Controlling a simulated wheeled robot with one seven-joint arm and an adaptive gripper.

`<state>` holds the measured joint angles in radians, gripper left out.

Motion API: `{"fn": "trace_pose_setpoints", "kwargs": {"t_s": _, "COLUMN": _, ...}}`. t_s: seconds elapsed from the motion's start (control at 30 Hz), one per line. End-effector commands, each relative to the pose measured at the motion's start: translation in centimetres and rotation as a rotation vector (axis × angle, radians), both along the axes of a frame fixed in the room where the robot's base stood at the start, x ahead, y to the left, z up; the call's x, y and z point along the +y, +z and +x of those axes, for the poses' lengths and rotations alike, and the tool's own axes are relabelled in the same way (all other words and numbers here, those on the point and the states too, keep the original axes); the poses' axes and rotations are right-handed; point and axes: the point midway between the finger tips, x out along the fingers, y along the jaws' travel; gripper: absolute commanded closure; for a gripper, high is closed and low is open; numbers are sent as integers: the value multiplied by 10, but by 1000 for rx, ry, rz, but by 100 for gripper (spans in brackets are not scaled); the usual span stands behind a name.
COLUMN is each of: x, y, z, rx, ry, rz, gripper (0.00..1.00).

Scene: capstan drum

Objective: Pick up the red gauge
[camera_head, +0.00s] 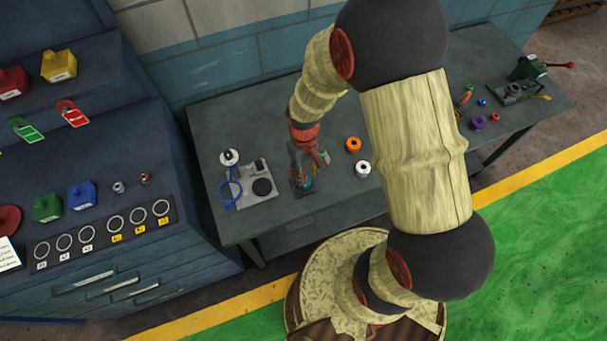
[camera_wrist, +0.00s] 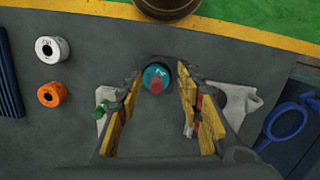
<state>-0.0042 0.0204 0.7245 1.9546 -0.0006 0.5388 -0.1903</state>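My gripper (camera_wrist: 160,85) points down at the grey workbench, with its yellow-padded fingers apart. A small red-topped piece on a teal disc (camera_wrist: 156,78) lies between the fingertips, with no clear grip on it. In the head view this teal and red piece (camera_head: 303,182) is partly hidden by my gripper (camera_head: 308,165). A flat red piece with white markings, gauge-like in shape (camera_head: 72,112), lies on the blue cabinet at the left, away from my gripper. I cannot tell for certain which of the two is the red gauge.
A white spool (camera_wrist: 52,49) and an orange spool (camera_wrist: 52,94) stand beside my gripper. A grey plate (camera_head: 258,187) and blue ring-handled tool (camera_head: 230,190) lie to the left. A green flat piece (camera_head: 25,129) is on the cabinet. A vise-like device (camera_head: 520,80) stands far right.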

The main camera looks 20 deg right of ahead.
Motion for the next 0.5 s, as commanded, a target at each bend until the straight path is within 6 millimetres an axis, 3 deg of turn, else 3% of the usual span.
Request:
{"fn": "trace_pose_setpoints", "kwargs": {"t_s": 0.03, "x": 0, "y": 3, "z": 20, "rx": -51, "ry": 19, "rz": 2, "gripper": 64}}
{"fn": "trace_pose_setpoints", "kwargs": {"t_s": 0.1, "x": 0, "y": 4, "z": 31, "rx": -85, "ry": 42, "rz": 3, "gripper": 64}}
{"fn": "trace_pose_setpoints", "kwargs": {"t_s": 0.5, "x": -1, "y": -31, "z": 31, "rx": -94, "ry": 61, "rz": 3, "gripper": 64}}
